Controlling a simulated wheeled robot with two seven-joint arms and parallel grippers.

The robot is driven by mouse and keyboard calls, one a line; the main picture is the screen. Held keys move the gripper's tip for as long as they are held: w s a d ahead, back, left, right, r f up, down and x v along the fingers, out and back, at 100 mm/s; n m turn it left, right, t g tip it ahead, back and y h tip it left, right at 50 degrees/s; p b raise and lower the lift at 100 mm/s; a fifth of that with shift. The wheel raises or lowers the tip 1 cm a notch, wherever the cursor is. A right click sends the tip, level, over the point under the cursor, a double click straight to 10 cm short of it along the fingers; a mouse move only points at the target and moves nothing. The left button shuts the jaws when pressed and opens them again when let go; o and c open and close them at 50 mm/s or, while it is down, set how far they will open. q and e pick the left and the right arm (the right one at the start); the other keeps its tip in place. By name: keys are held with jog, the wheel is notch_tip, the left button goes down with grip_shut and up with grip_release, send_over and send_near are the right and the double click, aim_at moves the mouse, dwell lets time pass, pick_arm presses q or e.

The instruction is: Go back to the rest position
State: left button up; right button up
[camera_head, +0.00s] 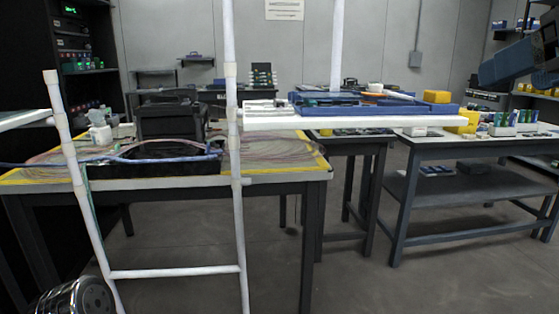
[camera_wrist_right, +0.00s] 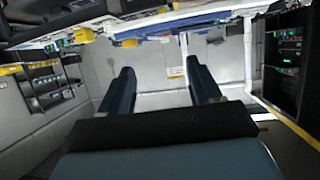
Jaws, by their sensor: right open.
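My right gripper (camera_head: 508,62) is at the upper right edge of the head view, raised above the right-hand bench and apart from everything. In the right wrist view its two dark blue fingers (camera_wrist_right: 160,85) stand wide apart with nothing between them, so it is open and empty. That wrist picture looks upside down, with benches along its top. My left gripper is not in view.
A white pipe frame (camera_head: 236,150) with a white shelf (camera_head: 350,123) stands close in front, carrying a blue tray (camera_head: 400,109). Behind are a yellow-edged table (camera_head: 285,164) with cables and a black case (camera_head: 170,120), and a right bench (camera_head: 425,140). Open floor (camera_head: 345,265) lies between.

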jog(key=w+d+f+g+y, duration=0.1)
jog(key=w+f+g+y, duration=0.15)
jog(key=w+f, duration=1.4)
jog(key=w+a+f+g, duration=0.1)
jog(key=w+f, duration=0.2)
jog(key=f, duration=0.5)
jog(key=w+a+f+g+y, duration=0.15)
jog(key=w+f, duration=0.25)
jog(key=f, duration=0.5)
jog(key=w+a+f+g, duration=0.1)
jog(key=w+a+f, duration=0.15)
jog(key=f, duration=0.55)
jog(key=s+a+f+m+g, duration=0.1)
jog(key=s+a+f+g, duration=0.2)
jog(key=f, duration=1.1)
jog(key=s+a+f, duration=0.4)
jog(key=a+f, duration=0.1)
jog(key=f, duration=0.8)
jog(key=s+a+f+g, duration=0.2)
jog(key=s+f, duration=0.5)
jog(key=s, duration=0.3)
jog(key=s+a+f+g, duration=0.1)
jog(key=s+a+f, duration=0.1)
jog(key=s+f, duration=0.6)
jog(key=shift+s+a+f+m+g, duration=0.15)
jog(key=shift+s+f+m+g, duration=0.2)
jog(key=shift+s, duration=0.85)
